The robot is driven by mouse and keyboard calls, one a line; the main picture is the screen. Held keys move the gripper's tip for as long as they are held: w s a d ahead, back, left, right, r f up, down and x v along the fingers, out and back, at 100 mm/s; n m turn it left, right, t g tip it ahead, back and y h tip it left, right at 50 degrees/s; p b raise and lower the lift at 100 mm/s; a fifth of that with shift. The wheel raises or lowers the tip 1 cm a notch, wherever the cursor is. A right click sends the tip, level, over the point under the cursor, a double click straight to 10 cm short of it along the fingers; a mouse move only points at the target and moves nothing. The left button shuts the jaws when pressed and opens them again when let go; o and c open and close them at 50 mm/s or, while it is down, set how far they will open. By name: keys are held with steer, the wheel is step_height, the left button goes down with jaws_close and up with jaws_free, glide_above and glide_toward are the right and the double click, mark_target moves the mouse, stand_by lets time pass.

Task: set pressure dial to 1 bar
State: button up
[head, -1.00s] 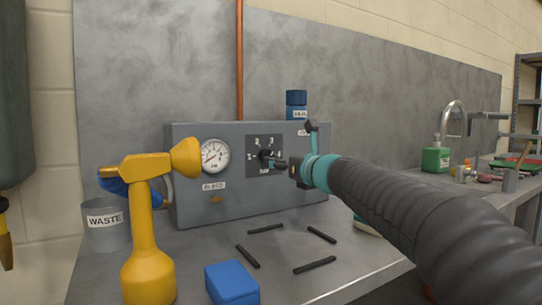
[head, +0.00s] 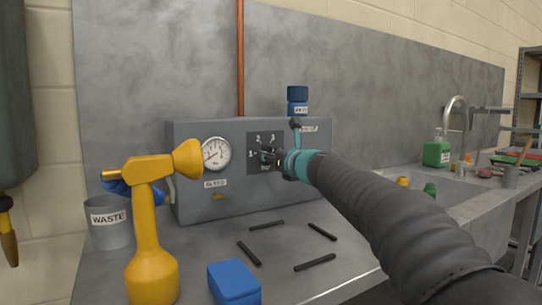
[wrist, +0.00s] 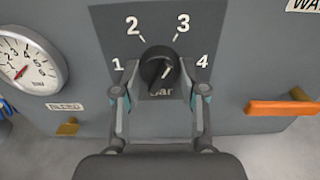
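The pressure dial is a black round knob (wrist: 160,68) on a dark plate marked 1, 2, 3 and 4, on the front of a grey box. A short pale mark shows on the knob's face; I cannot tell for sure which number it points at. In the wrist view my gripper (wrist: 160,90) is open, with one finger on each side of the knob and a gap on both sides. In the head view my gripper (head: 274,158) is at the dial plate (head: 254,140) and hides most of the knob. The round gauge (wrist: 28,62) is left of the dial.
An orange lever handle (wrist: 282,108) sticks out right of the dial. A yellow spray-like tool (head: 150,230), a waste bin (head: 110,234), a blue box (head: 234,284) and several black bars (head: 314,262) stand or lie on the bench.

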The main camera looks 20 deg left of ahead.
steer(key=c, duration=0.4)
